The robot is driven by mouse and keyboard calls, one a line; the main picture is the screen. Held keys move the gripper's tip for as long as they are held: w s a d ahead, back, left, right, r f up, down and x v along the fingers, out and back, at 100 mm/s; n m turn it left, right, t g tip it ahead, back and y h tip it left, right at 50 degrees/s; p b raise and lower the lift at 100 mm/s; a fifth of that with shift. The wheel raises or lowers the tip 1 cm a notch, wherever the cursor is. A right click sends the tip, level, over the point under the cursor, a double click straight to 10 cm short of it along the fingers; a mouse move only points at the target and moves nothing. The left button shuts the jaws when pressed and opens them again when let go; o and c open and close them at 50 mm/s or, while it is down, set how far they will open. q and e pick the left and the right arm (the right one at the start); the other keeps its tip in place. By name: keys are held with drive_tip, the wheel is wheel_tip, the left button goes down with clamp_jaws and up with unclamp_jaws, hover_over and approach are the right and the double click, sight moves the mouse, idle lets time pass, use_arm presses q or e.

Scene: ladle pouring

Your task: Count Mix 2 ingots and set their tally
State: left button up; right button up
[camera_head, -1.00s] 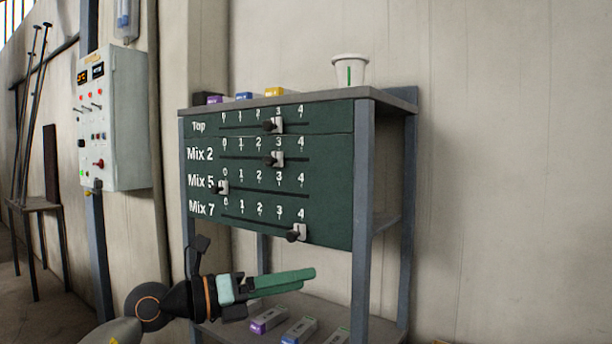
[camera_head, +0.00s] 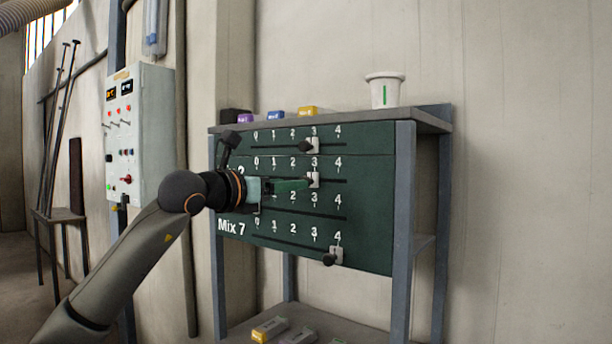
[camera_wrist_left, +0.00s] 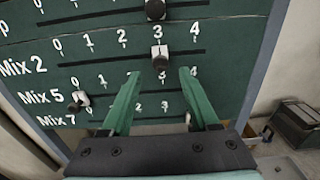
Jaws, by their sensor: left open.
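The dark green tally board (camera_head: 370,210) has rows of sliders numbered 0 to 4. The Mix 2 slider (camera_head: 314,180) stands at 3; it also shows in the left wrist view (camera_wrist_left: 160,57). My left gripper (camera_head: 306,184) is in front of the board at the Mix 2 row. In the left wrist view its green fingers (camera_wrist_left: 159,73) are open, their tips just below the Mix 2 knob and to either side of it, with nothing between them. I cannot tell whether they touch it. Grey bars with coloured ends (camera_head: 270,330) lie on the lower shelf, partly cut off.
The top row slider (camera_head: 312,146) is at 3, Mix 5 slider (camera_wrist_left: 80,100) at 0, Mix 7 slider (camera_head: 335,255) at 4. A white cup (camera_head: 385,90) and coloured blocks (camera_head: 276,115) stand on top. A control box (camera_head: 140,130) hangs left.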

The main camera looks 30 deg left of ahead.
sight(309, 180)
use_arm(q)
drive_tip(key=shift+w+d+p, duration=0.15)
drive_tip(key=shift+w+p, duration=0.4)
drive_tip(key=shift+w, duration=1.05)
drive_tip(key=shift+w+d+p, duration=0.15)
drive_tip(key=shift+w+p, duration=0.35)
drive_tip(key=shift+w, duration=1.1)
clamp_jaws()
